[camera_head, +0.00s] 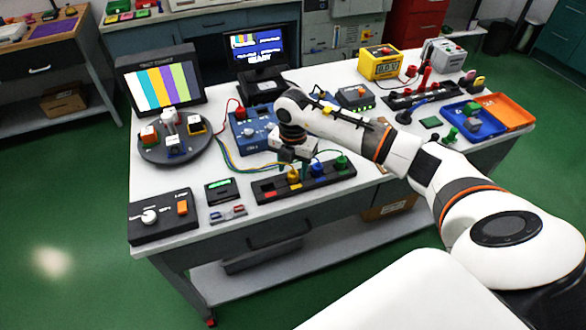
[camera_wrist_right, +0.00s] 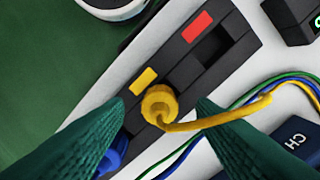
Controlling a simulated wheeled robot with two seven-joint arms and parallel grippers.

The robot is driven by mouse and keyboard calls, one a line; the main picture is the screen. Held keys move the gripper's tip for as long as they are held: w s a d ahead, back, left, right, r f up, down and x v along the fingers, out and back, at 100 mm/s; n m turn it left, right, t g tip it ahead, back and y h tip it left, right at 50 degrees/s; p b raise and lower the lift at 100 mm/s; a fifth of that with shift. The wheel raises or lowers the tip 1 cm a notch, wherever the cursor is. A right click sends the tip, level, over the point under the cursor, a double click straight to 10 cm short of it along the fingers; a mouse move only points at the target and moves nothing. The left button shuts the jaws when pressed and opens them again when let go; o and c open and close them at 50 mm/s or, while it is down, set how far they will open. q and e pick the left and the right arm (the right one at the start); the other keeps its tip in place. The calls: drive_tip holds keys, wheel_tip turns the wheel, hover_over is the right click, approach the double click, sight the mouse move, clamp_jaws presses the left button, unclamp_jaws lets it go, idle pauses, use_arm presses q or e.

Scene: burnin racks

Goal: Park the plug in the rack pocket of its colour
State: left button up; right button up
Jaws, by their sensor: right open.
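The black rack (camera_head: 262,192) lies along the table's front edge; it also shows in the right wrist view (camera_wrist_right: 176,73). The yellow plug (camera_wrist_right: 159,104) stands upright at the pocket beside the yellow label (camera_wrist_right: 144,81), its yellow cable trailing right. It shows in the head view (camera_head: 293,176) below my right gripper (camera_head: 291,157). My right gripper's dark green fingers (camera_wrist_right: 159,110) are open, one on each side of the plug and apart from it. The pocket (camera_wrist_right: 212,52) by the red label (camera_wrist_right: 197,27) is empty. Blue (camera_head: 319,169) and green (camera_head: 342,161) plugs stand in the rack. My left gripper is out of view.
A blue device (camera_head: 247,135) with cables stands behind the rack. A black control box (camera_head: 163,216) and a small display (camera_head: 221,190) are left of it. A round tray (camera_head: 148,155) holds several coloured items. Blue (camera_head: 493,128) and orange (camera_head: 510,108) trays stand right.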

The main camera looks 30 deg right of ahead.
wheel_tip(320, 180, up, 11)
drive_tip(key=b, duration=0.1)
drive_tip(key=shift+f, duration=0.1)
idle(0.5)
